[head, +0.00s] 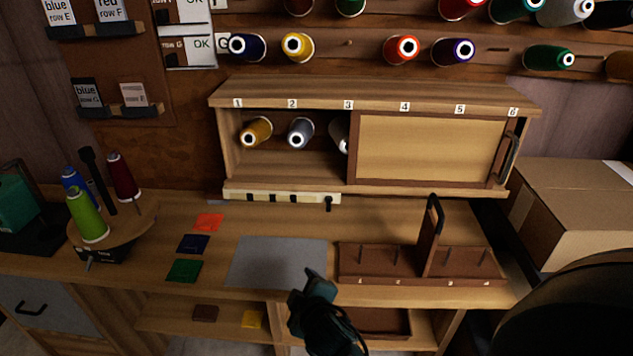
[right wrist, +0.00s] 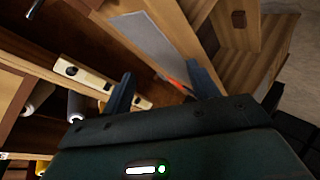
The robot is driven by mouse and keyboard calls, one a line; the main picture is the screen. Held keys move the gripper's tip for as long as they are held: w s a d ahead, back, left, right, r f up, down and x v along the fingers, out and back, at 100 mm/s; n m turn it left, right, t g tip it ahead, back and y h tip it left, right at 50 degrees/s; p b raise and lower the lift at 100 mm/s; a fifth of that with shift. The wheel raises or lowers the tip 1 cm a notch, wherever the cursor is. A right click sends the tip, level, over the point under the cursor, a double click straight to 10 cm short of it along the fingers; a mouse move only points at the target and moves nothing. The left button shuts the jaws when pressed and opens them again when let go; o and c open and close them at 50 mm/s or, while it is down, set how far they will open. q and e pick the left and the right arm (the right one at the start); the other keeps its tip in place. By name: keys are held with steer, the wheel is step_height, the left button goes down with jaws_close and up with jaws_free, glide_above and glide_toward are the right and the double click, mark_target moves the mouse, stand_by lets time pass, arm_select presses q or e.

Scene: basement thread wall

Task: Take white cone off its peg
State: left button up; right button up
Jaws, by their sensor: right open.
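My right gripper (head: 307,284) is low over the front of the bench, well below and apart from the cone. Its two fingers (right wrist: 163,88) are spread with nothing between them. My left gripper is in neither view.
A power strip (head: 280,196) runs below the cabinet. A wooden rack with a tall handle (head: 380,263) stands right of the grey mat (head: 275,262). A cone carousel (head: 125,228) stands left.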

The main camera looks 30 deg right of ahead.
steer(key=w+d+r+n+h+b, duration=0.1)
steer(key=w+d+r+h+b, duration=0.3)
steer(key=w+r, duration=0.45)
steer(key=m+g+h+b, duration=0.2)
steer(key=h, duration=0.6)
glide_toward(340, 146)
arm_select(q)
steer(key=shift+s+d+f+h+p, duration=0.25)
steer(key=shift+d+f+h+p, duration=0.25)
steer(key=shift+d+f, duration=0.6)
arm_select(e)
steer(key=x, duration=1.1)
steer(key=shift+w+d, duration=0.2)
steer(key=shift+d, duration=0.1)
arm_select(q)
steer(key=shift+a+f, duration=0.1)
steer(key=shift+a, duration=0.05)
